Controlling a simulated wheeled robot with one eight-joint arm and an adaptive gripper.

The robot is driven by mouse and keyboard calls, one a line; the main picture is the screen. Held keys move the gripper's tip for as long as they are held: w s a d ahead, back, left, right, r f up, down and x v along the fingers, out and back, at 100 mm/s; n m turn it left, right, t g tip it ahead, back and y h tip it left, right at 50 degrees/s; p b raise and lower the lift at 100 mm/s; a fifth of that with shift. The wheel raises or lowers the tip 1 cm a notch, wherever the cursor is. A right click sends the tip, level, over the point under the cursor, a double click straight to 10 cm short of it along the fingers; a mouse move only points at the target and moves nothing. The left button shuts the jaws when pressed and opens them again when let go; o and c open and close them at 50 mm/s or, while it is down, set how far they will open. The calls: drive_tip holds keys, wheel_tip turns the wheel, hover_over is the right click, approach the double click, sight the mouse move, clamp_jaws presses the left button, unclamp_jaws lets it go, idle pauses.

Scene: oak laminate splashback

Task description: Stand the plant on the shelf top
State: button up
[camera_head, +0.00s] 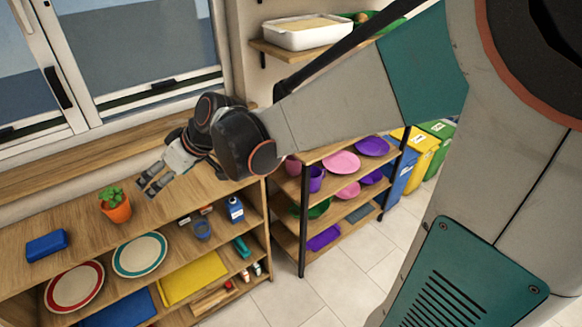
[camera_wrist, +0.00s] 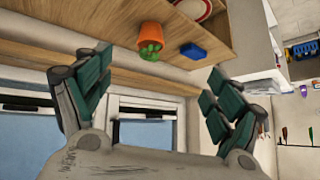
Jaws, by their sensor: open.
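The plant (camera_head: 115,205) is a small green succulent in an orange pot. It stands upright on the wooden shelf top (camera_head: 75,220), left of my gripper. In the wrist view the plant (camera_wrist: 151,38) appears upside down, beyond and between the open fingers. My gripper (camera_head: 146,186) is open and empty above the shelf top, to the right of the plant and apart from it. Its teal finger pads (camera_wrist: 155,98) show spread wide in the wrist view.
A blue block (camera_head: 47,246) lies left of the plant on the shelf top. Plates, including a teal-rimmed plate (camera_head: 139,255), sit at the front below. A window (camera_head: 130,55) is behind. A wall shelf holds a white tray (camera_head: 306,32). The shelf top right of the plant looks clear.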

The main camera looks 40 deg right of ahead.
drive_tip(key=s+d+m+h, duration=0.2)
drive_tip(key=s+d, duration=0.2)
drive_tip(key=s, duration=0.6)
drive_tip(key=s+d+m+h, duration=0.3)
drive_tip(key=s+d, duration=0.1)
drive_tip(key=s, duration=0.7)
drive_tip(key=shift+s+d+r, duration=0.15)
drive_tip(key=shift+d+r, duration=0.2)
drive_tip(key=shift+d, duration=0.05)
